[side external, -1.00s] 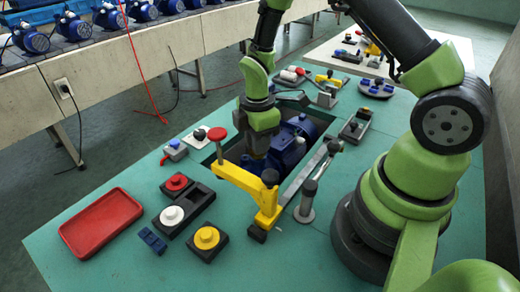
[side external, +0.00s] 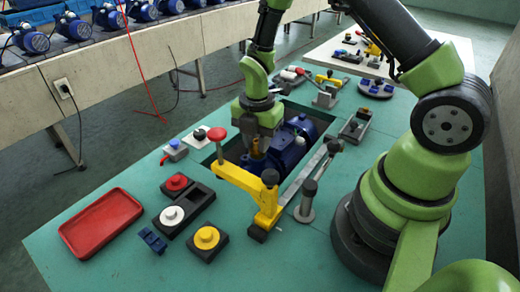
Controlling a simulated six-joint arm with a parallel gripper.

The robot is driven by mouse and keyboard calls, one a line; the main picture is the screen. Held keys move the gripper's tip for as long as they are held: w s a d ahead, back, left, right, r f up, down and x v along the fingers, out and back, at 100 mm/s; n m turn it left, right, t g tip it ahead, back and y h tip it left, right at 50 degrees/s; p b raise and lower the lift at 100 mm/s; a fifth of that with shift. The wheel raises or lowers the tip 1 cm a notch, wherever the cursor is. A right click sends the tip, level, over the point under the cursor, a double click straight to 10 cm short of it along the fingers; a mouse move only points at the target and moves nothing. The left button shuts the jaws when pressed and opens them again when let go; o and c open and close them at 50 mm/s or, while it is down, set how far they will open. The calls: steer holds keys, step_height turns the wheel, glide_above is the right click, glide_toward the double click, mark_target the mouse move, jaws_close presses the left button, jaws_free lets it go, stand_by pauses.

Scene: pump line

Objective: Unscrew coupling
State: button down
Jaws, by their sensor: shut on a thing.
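My gripper (side external: 259,138) points down over the blue pump (side external: 290,150), which sits in a dark recess in the green table. Its jaws are shut on a small brass-coloured part, which looks like the coupling (side external: 256,148), at the pump's near left end. The lower part of the coupling is hidden behind the yellow clamp bar, so I cannot tell whether it still touches the pump.
A yellow clamp bar (side external: 240,178) with red and black knobs crosses just in front of my gripper. A grey lever bar (side external: 306,172) runs along the pump's right. A red tray (side external: 101,222) and round red, white and yellow buttons stand at the front left.

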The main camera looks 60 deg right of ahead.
steer(key=n, duration=0.7)
steer(key=c, duration=1.2)
jaws_free()
steer(key=shift+o, duration=0.2)
steer(key=shift+r, duration=2.3)
